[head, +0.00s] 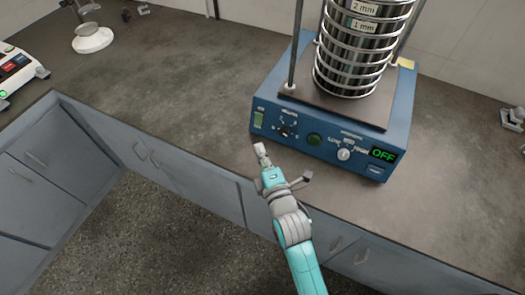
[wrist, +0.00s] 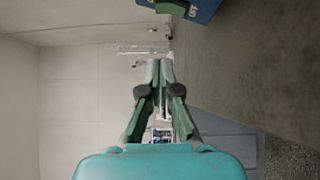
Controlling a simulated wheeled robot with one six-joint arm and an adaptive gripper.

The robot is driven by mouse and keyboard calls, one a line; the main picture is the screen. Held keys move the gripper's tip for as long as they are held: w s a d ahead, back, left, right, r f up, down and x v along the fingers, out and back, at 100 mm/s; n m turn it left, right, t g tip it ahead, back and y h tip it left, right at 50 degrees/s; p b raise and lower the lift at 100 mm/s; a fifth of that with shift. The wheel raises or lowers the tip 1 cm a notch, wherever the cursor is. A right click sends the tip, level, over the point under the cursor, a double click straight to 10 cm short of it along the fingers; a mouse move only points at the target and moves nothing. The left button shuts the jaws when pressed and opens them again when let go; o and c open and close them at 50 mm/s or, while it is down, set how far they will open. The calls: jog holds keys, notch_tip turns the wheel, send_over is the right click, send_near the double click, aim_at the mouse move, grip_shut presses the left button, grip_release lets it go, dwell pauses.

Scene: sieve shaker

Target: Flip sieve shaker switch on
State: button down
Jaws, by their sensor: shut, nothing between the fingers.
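The blue sieve shaker (head: 345,165) stands on the grey counter with a stack of metal sieves (head: 345,70) on it. Its display (head: 383,155) reads OFF in green. A green rocker switch (head: 258,118) sits at the left end of its front panel; it also shows at the top edge of the wrist view (wrist: 172,7). My gripper (head: 259,147) is shut and empty, just in front of and below the switch, apart from it. In the wrist view my gripper (wrist: 160,65) has its fingertips together, with the shaker above them. The switch's tilt is too small to tell.
The counter (head: 170,80) is clear left of the shaker. A white device (head: 18,68) stands far left, and a small metal object (head: 513,118) lies at the right.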

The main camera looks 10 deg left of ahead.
aim_at(256, 115)
jog(key=x, duration=0.7)
jog(key=shift+w, duration=0.2)
jog(key=shift+w+d, duration=0.45)
jog(key=shift+w, duration=0.45)
jog(key=shift+w+d, duration=0.25)
jog(key=shift+w, duration=0.45)
jog(key=shift+r, duration=0.1)
jog(key=shift+w+d, duration=0.1)
jog(key=shift+w, duration=0.1)
jog(key=shift+s, duration=0.1)
